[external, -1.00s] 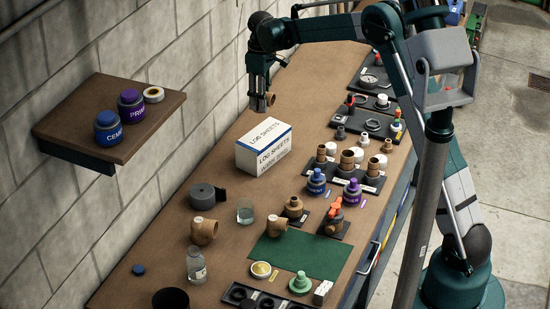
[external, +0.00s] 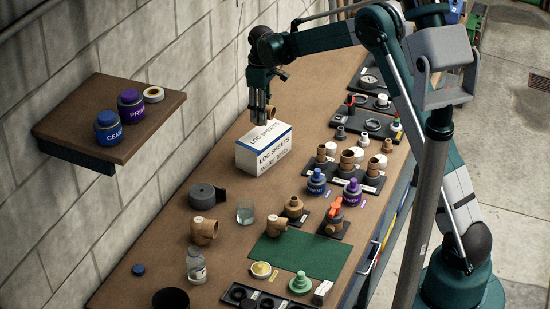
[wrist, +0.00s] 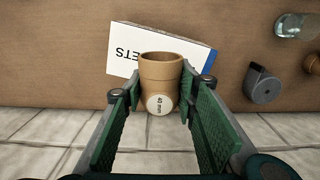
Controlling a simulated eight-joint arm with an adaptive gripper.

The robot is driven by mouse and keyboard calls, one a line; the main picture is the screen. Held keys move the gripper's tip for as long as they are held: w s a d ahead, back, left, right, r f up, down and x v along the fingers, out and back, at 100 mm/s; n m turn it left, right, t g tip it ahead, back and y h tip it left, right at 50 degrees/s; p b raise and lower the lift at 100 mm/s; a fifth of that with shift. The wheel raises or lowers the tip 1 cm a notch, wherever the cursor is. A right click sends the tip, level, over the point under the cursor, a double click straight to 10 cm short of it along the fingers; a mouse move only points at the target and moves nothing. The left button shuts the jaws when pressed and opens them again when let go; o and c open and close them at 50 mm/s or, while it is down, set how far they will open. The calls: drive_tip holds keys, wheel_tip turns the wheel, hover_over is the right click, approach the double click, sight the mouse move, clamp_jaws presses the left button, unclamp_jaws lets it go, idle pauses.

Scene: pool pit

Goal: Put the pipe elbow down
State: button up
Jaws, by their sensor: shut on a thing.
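My gripper (external: 261,116) is shut on a tan pipe elbow (external: 270,113). In the external view it appears at the back edge of the white log sheets box (external: 252,157); whether the elbow touches the box is unclear. In the wrist view the elbow (wrist: 160,72) sits between the green finger pads (wrist: 160,88), its round white "40 mm" label facing the camera. The log sheets box (wrist: 125,48) shows behind and beside it, partly hidden by the elbow.
A similar tan fitting (external: 204,230) stands on the bench beside a dark grey tape roll (external: 203,197) and a glass (external: 245,213). A green mat (external: 300,255) has bare room. Several fittings and cans crowd the right side. A wall shelf (external: 75,125) is at left.

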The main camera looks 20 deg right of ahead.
drive_tip(key=shift+f, duration=0.35)
drive_tip(key=shift+f, duration=1.85)
drive_tip(key=shift+f, duration=0.2)
drive_tip(key=o, duration=0.9)
drive_tip(key=shift+r, duration=0.15)
wheel_tip(320, 180, up, 12)
drive_tip(key=shift+r, duration=0.1)
drive_tip(key=shift+s, duration=0.1)
